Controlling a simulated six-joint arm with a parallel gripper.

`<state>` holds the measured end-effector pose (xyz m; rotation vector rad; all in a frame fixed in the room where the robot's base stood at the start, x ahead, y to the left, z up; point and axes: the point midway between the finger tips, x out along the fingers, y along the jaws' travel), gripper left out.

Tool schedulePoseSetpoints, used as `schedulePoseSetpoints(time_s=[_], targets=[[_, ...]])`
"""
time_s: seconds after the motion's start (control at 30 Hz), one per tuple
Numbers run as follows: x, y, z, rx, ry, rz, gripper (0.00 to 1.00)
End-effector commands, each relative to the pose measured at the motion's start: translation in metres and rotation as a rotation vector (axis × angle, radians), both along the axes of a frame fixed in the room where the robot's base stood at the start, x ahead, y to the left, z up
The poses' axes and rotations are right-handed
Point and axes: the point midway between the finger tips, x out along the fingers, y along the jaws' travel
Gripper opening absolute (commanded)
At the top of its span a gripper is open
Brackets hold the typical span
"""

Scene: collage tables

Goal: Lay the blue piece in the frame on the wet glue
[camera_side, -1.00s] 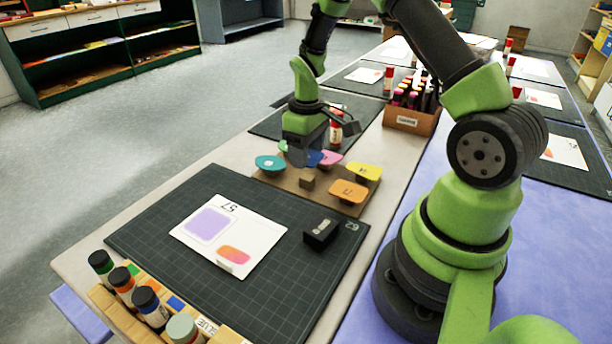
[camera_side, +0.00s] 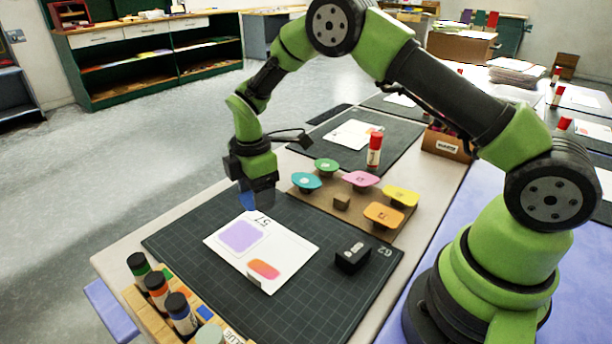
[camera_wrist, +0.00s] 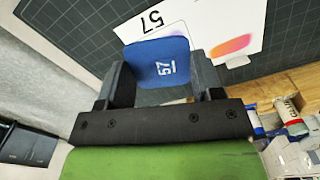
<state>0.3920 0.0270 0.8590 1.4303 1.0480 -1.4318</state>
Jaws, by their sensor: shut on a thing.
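My gripper (camera_side: 259,202) is shut on the blue piece (camera_wrist: 165,62), which bears a white "57" in the wrist view. In the side view the gripper hangs over the mat's far left part, just beyond the white card (camera_side: 290,242), and the piece is mostly hidden by the fingers. The card is marked "57" and carries a framed purple patch (camera_side: 240,237) and an orange-pink patch (camera_side: 264,268).
The dark gridded mat (camera_side: 190,243) lies under the card. A black block (camera_side: 352,257) stands right of the card. A brown board (camera_side: 305,202) with several coloured pieces and a red-capped glue stick (camera_side: 375,150) are behind. Capped bottles (camera_side: 158,290) stand at the front left.

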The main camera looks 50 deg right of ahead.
Motion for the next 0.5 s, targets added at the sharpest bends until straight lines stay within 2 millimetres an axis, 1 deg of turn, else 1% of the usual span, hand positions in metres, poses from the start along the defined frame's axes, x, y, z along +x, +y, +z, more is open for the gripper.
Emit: schedulePoseSetpoints(time_s=[0.03,0.1,0.2,0.37,0.5], targets=[[0.003,0.015,-0.001,-0.001,-0.002,0.089,0.49],[0.006,0.029,-0.001,0.0,-0.001,0.187,0.49],[0.007,0.041,-0.001,0.001,0.0,0.266,0.49],[0.008,0.044,-0.01,0.001,0.002,0.293,0.49],[0.007,0.043,-0.024,0.0,0.002,0.29,0.49]])
